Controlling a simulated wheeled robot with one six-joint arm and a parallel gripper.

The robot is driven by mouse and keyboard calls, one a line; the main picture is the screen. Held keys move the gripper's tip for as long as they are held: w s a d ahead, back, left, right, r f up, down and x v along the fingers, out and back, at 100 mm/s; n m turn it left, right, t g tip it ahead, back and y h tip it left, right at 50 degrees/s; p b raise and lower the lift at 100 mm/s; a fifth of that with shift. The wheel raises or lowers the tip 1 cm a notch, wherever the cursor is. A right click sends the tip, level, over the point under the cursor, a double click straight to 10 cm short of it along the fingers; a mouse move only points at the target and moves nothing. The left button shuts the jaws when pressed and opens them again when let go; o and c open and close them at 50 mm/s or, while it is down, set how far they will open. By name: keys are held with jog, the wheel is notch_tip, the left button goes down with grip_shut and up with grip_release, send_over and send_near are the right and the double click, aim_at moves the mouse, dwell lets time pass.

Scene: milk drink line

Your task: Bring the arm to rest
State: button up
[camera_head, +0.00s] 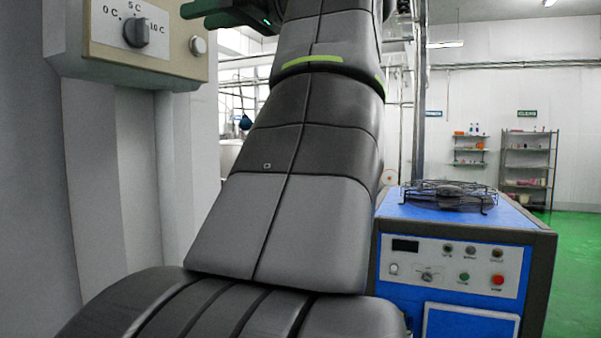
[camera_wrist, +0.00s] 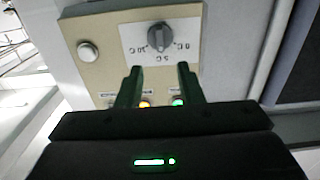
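My gripper (camera_wrist: 160,68) is open, its two dark green fingers apart with nothing between them. In the wrist view it faces a beige control box, which appears upside down, and the fingertips lie just below the dial in the picture. In the head view only part of my gripper (camera_head: 222,12) shows at the top edge, right of the dial. My arm rises through the middle of the head view. The grey dial (camera_head: 136,32) also shows in the wrist view (camera_wrist: 159,37); its pointer appears to face the 5 C mark.
The beige control box (camera_head: 120,65) is on a pale wall at left and has a round button (camera_head: 198,46). A blue machine (camera_head: 468,221) with buttons and a wire-guarded top stands right of my arm. Shelves (camera_head: 527,160) stand far back; green floor is open at right.

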jog(key=p, duration=0.1)
send_near(147, 30)
jog(key=shift+x, duration=1.4)
jog(key=shift+f, duration=0.1)
jog(key=shift+b+v, duration=0.75)
jog(key=shift+v, duration=3.3)
jog(key=shift+p+x, duration=1.45)
jog(key=shift+x, duration=5.25)
jog(key=shift+a, duration=0.25)
jog(key=m+p, duration=0.1)
jog(key=m, duration=0.1)
jog(key=shift+d+m, duration=0.1)
jog(key=shift+m, duration=0.2)
jog(key=shift+m+p, duration=0.45)
jog(key=shift+m, duration=0.15)
